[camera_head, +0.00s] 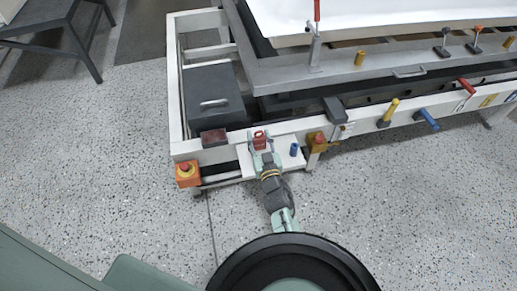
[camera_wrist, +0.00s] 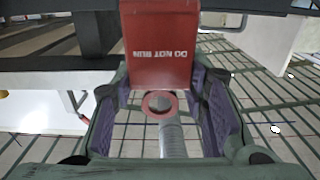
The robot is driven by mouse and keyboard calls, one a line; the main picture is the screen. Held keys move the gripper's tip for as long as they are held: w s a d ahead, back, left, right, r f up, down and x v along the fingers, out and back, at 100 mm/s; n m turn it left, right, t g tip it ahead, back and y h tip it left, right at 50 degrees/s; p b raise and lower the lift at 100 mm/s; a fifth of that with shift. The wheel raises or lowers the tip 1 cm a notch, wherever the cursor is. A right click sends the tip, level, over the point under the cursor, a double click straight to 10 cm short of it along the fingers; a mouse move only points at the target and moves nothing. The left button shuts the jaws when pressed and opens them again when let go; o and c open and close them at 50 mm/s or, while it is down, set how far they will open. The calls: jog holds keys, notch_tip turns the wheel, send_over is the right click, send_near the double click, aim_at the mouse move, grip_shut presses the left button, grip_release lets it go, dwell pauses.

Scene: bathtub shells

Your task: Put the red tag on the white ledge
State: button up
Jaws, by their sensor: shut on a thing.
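The red tag (camera_head: 260,141) is at the tip of my gripper (camera_head: 264,152) in the head view. In the wrist view the tag (camera_wrist: 160,45) is a red block with the upside-down words DO NOT RUN, with a red ring below it between the two purple pads of my gripper (camera_wrist: 162,110). My gripper is shut on the tag. The white ledge (camera_head: 245,160) juts from the front of the white frame; in the head view, my gripper and the tag overlap it. Whether the tag touches the ledge cannot be told.
A small blue cylinder (camera_head: 294,149) stands on the ledge's right part. A dark box (camera_head: 213,96) lies behind. Speckled floor is clear in front.

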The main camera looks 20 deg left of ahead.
aim_at(259, 149)
jog(key=shift+f+b, duration=0.35)
jog(key=shift+f, duration=2.35)
jog(key=o, duration=0.9)
jog(key=shift+f, duration=0.1)
jog(key=shift+o, duration=0.2)
